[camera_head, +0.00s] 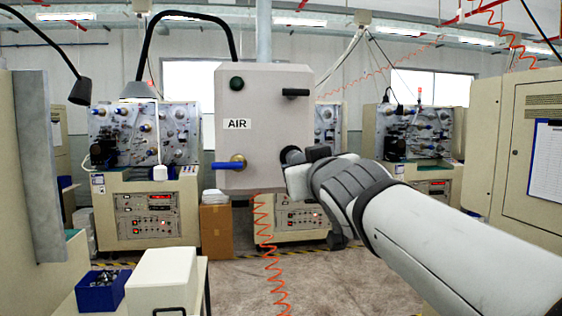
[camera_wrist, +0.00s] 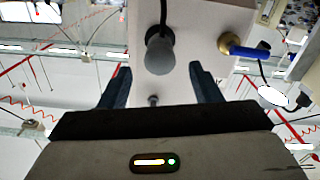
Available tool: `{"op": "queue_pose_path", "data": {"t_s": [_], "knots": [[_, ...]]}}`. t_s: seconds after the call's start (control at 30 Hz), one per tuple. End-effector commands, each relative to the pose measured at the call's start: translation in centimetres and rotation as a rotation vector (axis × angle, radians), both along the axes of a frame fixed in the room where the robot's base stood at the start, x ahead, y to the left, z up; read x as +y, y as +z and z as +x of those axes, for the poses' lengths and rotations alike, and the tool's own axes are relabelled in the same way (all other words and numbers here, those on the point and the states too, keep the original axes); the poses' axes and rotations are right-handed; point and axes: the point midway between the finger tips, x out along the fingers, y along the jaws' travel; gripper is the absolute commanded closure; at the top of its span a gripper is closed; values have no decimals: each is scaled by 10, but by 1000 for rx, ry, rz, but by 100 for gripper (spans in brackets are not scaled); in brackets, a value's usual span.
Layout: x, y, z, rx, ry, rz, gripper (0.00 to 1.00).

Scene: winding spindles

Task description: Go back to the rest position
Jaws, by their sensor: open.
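My gripper (camera_wrist: 158,84) is open in the wrist view, its two dark fingers apart with nothing between them. A dark knob with a grey end (camera_wrist: 160,52) shows just beyond the fingers on the pale box. In the head view my arm reaches in from the lower right, and its wrist end is close to the right side of the box marked AIR (camera_head: 262,100). My fingers cannot be made out in the head view. The blue-handled valve (camera_head: 230,164) sits low on the box and also shows in the wrist view (camera_wrist: 246,50).
A winding machine (camera_head: 145,185) stands at the left and another (camera_head: 428,150) at the right behind my arm. A cardboard box (camera_head: 215,230) is on the floor. A blue bin (camera_head: 101,292) and a white case (camera_head: 160,282) are at lower left. An orange coiled hose (camera_head: 268,250) hangs below the AIR box.

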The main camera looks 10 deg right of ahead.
Motion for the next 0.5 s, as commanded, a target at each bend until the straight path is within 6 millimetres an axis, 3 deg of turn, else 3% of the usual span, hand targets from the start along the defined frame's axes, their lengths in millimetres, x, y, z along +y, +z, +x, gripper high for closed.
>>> {"op": "queue_pose_path", "data": {"t_s": [0.4, 0.5], "knots": [[0, -1, -7, 2, 0, -1, 43], [-4, -12, -7, 33, -13, 1, 43]]}}
